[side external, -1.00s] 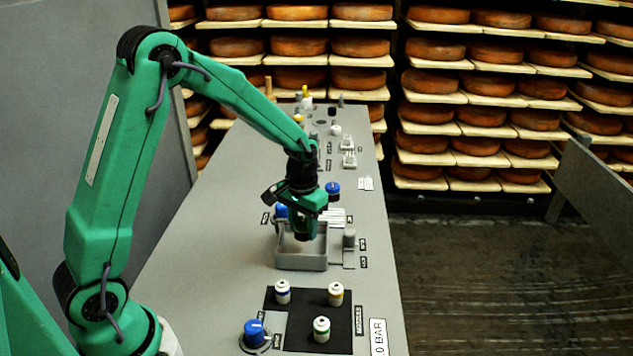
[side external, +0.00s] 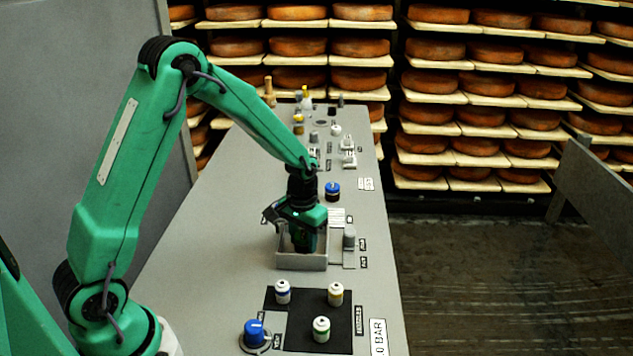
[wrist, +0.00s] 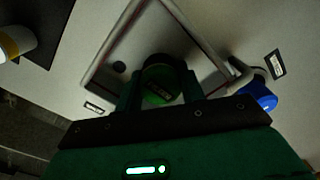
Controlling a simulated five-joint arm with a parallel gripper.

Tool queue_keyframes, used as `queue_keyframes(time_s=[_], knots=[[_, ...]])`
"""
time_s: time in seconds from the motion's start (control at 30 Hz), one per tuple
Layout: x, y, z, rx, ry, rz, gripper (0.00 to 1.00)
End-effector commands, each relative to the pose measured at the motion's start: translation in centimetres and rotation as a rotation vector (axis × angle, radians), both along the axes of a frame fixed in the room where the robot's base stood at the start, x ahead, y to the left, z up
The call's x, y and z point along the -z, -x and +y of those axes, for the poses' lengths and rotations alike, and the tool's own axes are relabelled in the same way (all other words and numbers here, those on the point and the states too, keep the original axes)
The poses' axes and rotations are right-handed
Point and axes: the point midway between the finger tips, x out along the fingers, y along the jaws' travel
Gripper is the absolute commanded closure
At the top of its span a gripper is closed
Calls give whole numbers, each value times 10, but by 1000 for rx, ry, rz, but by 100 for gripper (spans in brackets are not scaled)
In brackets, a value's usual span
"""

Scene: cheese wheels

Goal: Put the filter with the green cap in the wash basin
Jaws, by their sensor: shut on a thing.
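My gripper (side external: 304,240) is lowered into the grey wash basin (side external: 302,263), a square open tray on the bench. In the wrist view, my gripper (wrist: 160,92) is shut on the filter with the green cap (wrist: 160,84), one finger on each side. The green top faces the camera and carries a small dark label. The filter is inside the outline of the wash basin (wrist: 108,45). Its lower end is hidden, so I cannot tell whether it touches the basin floor. In the side view, the filter is mostly hidden by my gripper and the basin's front wall.
A grey cylinder (side external: 349,238) stands close to the basin's right side. A blue knob (side external: 333,190) is behind it. In front, a black mat (side external: 345,318) holds white canisters with blue, yellow and green bands, beside another blue knob (side external: 254,333). Small fittings stand farther back.

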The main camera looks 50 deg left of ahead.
Motion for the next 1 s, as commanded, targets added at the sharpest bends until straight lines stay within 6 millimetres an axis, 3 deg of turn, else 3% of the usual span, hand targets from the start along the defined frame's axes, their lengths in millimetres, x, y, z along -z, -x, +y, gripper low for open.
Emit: queue_keyframes(time_s=[0.07,0.1,0.2,0.67,1.0], knots=[[2,0,0,0,0,0,83],[2,0,0,0,0,0,55],[2,0,0,0,0,0,40],[-4,0,0,0,0,0,40],[-42,-1,0,0,0,-5,40]])
